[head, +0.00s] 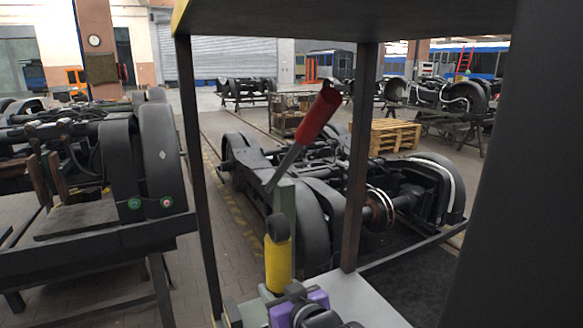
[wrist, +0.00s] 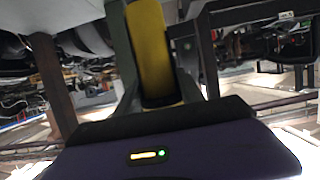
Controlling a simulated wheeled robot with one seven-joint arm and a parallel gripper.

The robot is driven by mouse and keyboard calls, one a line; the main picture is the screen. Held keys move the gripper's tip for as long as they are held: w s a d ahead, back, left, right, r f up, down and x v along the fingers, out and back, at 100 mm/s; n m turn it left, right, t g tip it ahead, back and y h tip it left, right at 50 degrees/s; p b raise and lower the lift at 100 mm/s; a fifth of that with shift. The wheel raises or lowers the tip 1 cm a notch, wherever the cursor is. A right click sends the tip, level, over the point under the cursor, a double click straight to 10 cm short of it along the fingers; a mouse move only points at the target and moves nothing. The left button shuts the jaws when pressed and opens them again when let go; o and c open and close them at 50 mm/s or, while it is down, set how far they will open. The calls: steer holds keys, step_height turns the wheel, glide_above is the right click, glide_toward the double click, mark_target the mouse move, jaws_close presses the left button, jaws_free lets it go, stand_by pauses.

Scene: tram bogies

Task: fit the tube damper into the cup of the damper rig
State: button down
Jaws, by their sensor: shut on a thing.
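The tube damper (head: 278,262) is a yellow cylinder with a dark ring eye on top. It stands about upright low in the middle of the head view. My gripper (head: 279,290), with purple on its body, is shut on its lower part. In the wrist view the yellow tube (wrist: 149,45) rises between the fingers, its dark lower end just above my purple housing. The damper rig shows as a grey-green post (head: 286,203) close behind the damper, with a tilted lever ending in a red grip (head: 318,114). I cannot make out the cup; the gripper and damper cover that area.
A pale bench top (head: 365,308) lies to the right of my gripper. Dark frame uprights (head: 358,160) stand left and right of the rig, under an overhead shelf (head: 340,18). Bogies (head: 320,205) fill the floor behind, and another stands on a stand (head: 110,240) at left.

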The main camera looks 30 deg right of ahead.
steer(key=shift+w+d+f+b, duration=0.1)
steer(key=shift+f+b, duration=0.65)
steer(key=shift+f, duration=0.45)
steer(key=c, duration=0.7)
jaws_free()
steer(key=shift+o, duration=0.2)
steer(key=shift+f, duration=0.35)
steer(key=b+v, duration=0.1)
steer(key=v, duration=0.7)
steer(key=shift+r, duration=0.35)
